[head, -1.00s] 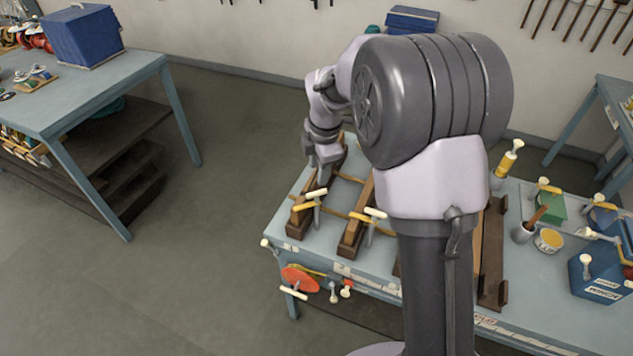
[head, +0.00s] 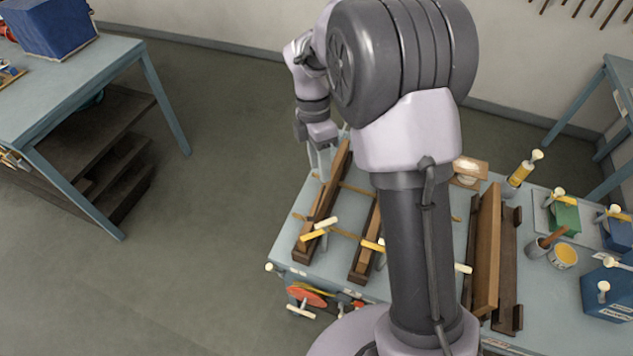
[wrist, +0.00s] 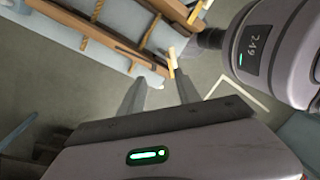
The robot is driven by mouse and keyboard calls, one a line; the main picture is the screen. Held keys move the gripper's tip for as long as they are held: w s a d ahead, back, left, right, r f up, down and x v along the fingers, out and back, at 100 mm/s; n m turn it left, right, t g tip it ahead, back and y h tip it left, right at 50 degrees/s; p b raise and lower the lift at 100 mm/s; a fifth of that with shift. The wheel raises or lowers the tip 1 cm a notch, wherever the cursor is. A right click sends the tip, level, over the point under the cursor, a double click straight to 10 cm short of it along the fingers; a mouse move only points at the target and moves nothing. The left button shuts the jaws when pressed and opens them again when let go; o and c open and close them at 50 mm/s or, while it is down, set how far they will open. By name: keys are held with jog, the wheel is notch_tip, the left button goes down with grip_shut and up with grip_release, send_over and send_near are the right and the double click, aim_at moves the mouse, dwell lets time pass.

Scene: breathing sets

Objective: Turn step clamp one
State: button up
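A clamp (head: 322,230) with a cream bar and a yellow bar sits at the front end of the left wooden beam in the head view. A second similar clamp (head: 374,246) sits on the beam to its right, partly behind my arm. I cannot tell which one is step clamp one. My gripper (head: 321,165) points down near the far end of the left beam. In the wrist view my gripper (wrist: 158,82) is open, its two fingers apart with nothing between them. A cream clamp handle (wrist: 171,63) shows just beyond the fingertips, apart from them.
The blue bench (head: 287,254) carries the wooden beams. A red disc (head: 306,294) and small handles hang at its front edge.

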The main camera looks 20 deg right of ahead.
jog(key=b, duration=0.2)
send_over(328, 220)
jog(key=w+x, duration=0.1)
jog(key=x, duration=0.7)
jog(key=w+x, duration=0.1)
jog(key=x, duration=0.5)
jog(key=shift+w+a+f+b, duration=0.25)
jog(key=shift+f+b, duration=0.15)
jog(key=shift+f, duration=0.05)
jog(key=shift+w+f, duration=0.25)
jog(key=shift+f, duration=0.4)
jog(key=shift+s+r, duration=0.1)
jog(key=shift+c, duration=0.4)
grip_shut()
